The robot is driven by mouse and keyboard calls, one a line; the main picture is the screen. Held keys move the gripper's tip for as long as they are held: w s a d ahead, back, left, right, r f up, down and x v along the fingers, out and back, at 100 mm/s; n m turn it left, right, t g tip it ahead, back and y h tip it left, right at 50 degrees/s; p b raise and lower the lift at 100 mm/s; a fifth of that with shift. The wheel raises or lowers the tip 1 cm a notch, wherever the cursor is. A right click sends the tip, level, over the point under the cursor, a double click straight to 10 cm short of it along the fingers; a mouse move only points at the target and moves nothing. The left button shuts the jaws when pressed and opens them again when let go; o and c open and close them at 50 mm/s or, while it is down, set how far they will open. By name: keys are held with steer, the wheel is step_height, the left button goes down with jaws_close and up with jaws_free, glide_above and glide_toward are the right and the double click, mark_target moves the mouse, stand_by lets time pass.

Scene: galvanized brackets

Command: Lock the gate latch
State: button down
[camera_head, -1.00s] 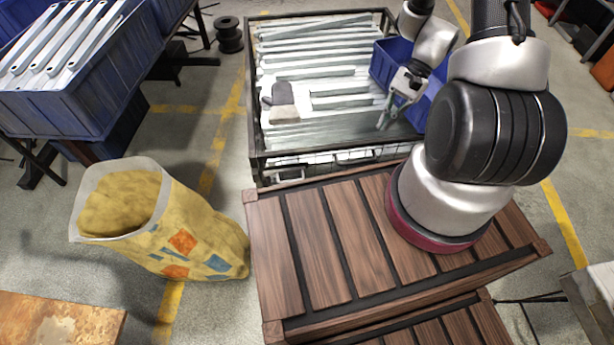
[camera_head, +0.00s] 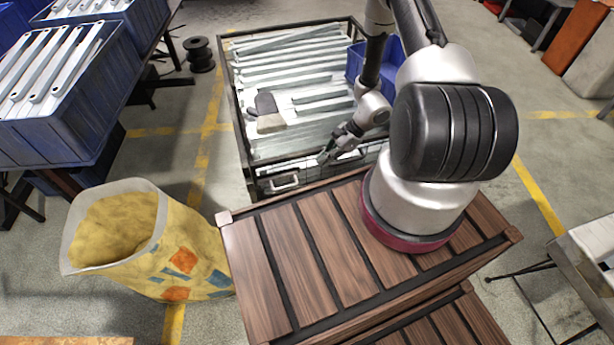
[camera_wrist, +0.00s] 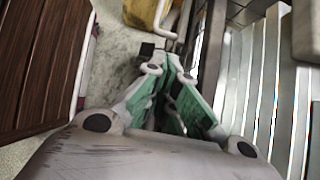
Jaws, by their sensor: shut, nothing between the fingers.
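The gate is the front wire-mesh side (camera_head: 310,168) of the dark metal crate, facing the wooden platform. A pale bent handle (camera_head: 284,183), which looks like the latch, sits low on that side at its left. In the wrist view a pale bent bar (camera_wrist: 166,22) shows beyond the fingertips; it appears to be the same handle. I cannot tell whether the latch is locked. My gripper (camera_head: 324,157) is shut and empty, near the crate's front edge, right of the handle and apart from it. Its green-padded fingers (camera_wrist: 168,75) also show in the wrist view.
A slatted wooden platform (camera_head: 290,262) stands close in front. A yellow sack (camera_head: 170,255) stands left, with open floor between it and the blue bins.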

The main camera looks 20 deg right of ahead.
mark_target(296, 180)
steer(key=shift+a+f, duration=0.1)
steer(key=x, duration=0.9)
steer(key=shift+a+f, duration=0.15)
steer(key=shift+f, duration=0.15)
steer(key=a, duration=0.4)
steer(key=shift+w+a, duration=0.15)
steer(key=shift+w, duration=0.05)
steer(key=v, duration=1)
